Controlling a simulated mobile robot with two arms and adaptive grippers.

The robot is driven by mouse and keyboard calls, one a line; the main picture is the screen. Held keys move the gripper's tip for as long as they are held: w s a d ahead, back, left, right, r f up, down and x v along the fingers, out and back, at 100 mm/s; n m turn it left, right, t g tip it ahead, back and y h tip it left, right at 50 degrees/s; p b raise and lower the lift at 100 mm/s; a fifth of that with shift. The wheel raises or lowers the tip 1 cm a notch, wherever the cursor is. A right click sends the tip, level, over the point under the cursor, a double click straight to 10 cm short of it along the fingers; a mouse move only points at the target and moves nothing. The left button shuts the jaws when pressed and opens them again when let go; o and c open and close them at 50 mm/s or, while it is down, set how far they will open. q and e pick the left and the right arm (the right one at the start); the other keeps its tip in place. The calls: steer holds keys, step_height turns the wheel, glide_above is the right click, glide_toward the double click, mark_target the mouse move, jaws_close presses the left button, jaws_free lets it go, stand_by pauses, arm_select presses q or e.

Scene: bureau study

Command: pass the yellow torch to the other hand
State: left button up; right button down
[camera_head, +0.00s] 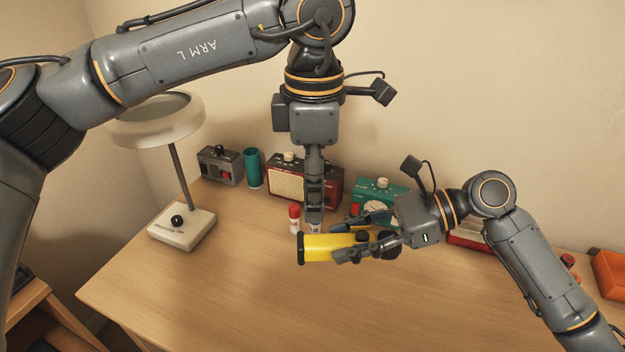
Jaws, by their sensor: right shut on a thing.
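The yellow torch (320,248) lies level in the head view, with a black ring at its left end and a dark end at the right. My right gripper (340,243) comes from the right and is shut on the torch, with one finger on each side of it. My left gripper (314,218) points straight down just above and behind the torch in the picture. I see its fingers edge-on, so their opening is hidden. I cannot tell whether it touches the torch.
A lamp (184,228) stands at the left of the desk (230,290). A grey device (219,166), a teal cylinder (253,168), a red radio (287,180), a small red-capped bottle (294,219) and a teal device (370,197) stand behind. An orange tray (610,272) is at right. The front desk is clear.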

mark_target(313, 239)
arm_select(q)
step_height(313, 239, down, 12)
steer(key=shift+s+r, duration=0.1)
steer(key=shift+r, duration=0.15)
stand_by(0.3)
steer(key=c, duration=1.1)
steer(key=shift+c, duration=1.4)
arm_select(e)
steer(key=c, duration=1.3)
jaws_free()
steer(key=o, duration=0.6)
steer(key=shift+c, duration=0.2)
arm_select(q)
jaws_close()
arm_select(e)
steer(key=v, duration=1.2)
